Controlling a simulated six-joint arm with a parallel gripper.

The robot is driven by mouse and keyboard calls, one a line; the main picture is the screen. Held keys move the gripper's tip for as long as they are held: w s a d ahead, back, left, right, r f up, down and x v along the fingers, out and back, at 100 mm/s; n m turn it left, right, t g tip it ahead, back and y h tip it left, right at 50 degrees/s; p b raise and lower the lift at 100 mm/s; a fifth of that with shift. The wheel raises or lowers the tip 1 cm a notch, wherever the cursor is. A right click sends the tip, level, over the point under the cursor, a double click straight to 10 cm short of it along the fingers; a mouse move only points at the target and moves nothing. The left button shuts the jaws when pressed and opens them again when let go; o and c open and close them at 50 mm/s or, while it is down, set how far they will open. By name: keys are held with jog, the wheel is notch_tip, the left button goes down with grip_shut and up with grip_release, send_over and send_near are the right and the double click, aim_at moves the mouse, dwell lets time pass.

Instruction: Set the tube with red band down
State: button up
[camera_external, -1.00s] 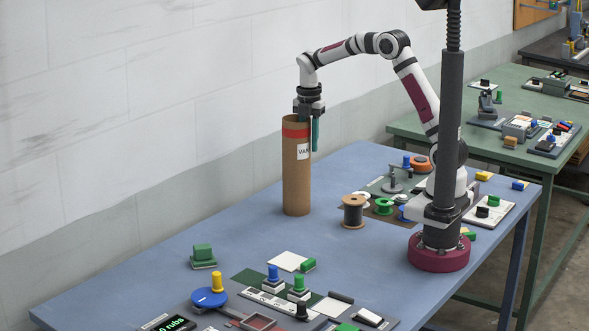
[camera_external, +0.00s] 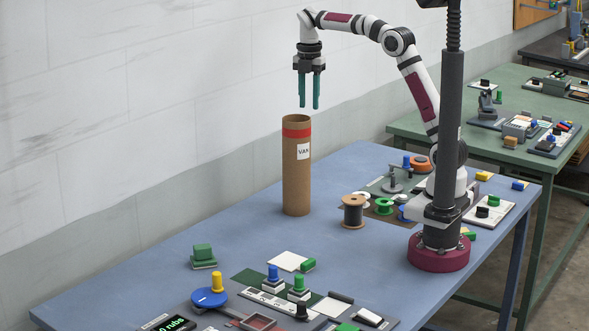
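The brown cardboard tube with a red band (camera_external: 297,180) stands upright on the blue table, towards its back left edge. The red band runs around it just below its open top, and a white label sits beneath the band. My gripper (camera_external: 309,106) hangs above the tube, a little right of its axis. Its two teal fingers point down and are apart with nothing between them. The fingertips are just clear of the tube's rim.
Spools (camera_external: 353,211) and a small device board stand right of the tube. A green block (camera_external: 203,254) sits at the front left. A panel with a blue disc (camera_external: 209,297) and knobs fills the front. Bare blue table (camera_external: 240,230) surrounds the tube's base.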

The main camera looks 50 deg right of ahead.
jog(key=s+a+f+m, duration=0.2)
jog(key=s+f+m, duration=0.1)
jog(key=s+m, duration=0.5)
jog(key=s+a+f+m+y, duration=0.1)
jog(key=s+a+f+m, duration=0.1)
jog(key=s+m, duration=0.7)
jog(key=s+a+f+m, duration=0.2)
jog(key=s+f+m, duration=0.2)
jog(key=s+m, duration=0.5)
jog(key=s, duration=0.5)
jog(key=shift+a+f+y, duration=0.15)
jog(key=shift+f+y, duration=0.1)
jog(key=shift+y, duration=0.15)
